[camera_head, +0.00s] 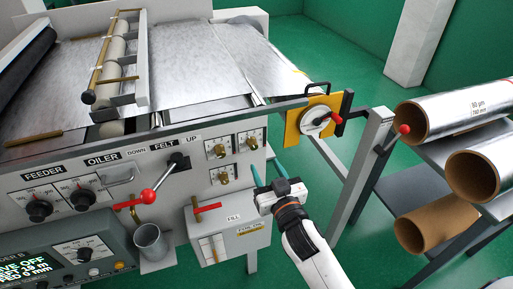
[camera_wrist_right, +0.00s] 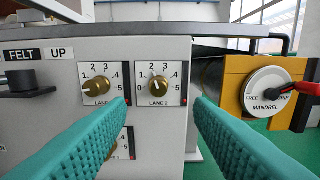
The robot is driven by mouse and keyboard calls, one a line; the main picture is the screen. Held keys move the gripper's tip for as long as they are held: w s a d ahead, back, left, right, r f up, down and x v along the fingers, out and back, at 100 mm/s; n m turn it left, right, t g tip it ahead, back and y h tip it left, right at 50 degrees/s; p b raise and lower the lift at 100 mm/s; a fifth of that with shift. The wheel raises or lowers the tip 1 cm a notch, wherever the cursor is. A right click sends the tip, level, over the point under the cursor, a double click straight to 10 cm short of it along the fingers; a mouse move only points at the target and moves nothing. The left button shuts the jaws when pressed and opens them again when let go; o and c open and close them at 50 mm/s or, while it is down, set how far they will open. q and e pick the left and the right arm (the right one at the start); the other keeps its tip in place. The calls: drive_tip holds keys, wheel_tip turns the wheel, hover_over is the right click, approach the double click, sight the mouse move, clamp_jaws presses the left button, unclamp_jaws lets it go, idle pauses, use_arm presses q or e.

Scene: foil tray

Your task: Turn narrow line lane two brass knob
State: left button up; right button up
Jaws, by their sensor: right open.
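The lane 2 brass knob (camera_wrist_right: 160,88) sits on a small white dial plate marked 0 to 5, on the grey machine's front panel. Its pale pointer mark seems to point up and slightly left, near the 2. In the head view this knob (camera_head: 252,140) is the upper right one of the group. My right gripper (camera_head: 267,172) is open and empty, in front of and below the knob. In the right wrist view its two teal fingers (camera_wrist_right: 161,108) reach toward the panel on either side of the lane 2 dial, apart from the knob. My left gripper is out of view.
The lane 1 knob (camera_wrist_right: 97,87) is close on the left, with another brass knob (camera_head: 225,177) below it. A yellow mandrel plate (camera_head: 293,127) with a red-tipped handle stands to the right. A red-handled fill box (camera_head: 229,236) is below left. Foil rolls (camera_head: 455,113) lie far right.

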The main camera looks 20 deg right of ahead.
sight(255, 148)
drive_tip(key=w, duration=0.5)
drive_tip(key=w+p, duration=0.1)
drive_tip(key=w, duration=0.2)
drive_tip(key=shift+w+a, duration=0.25)
drive_tip(key=c, duration=1)
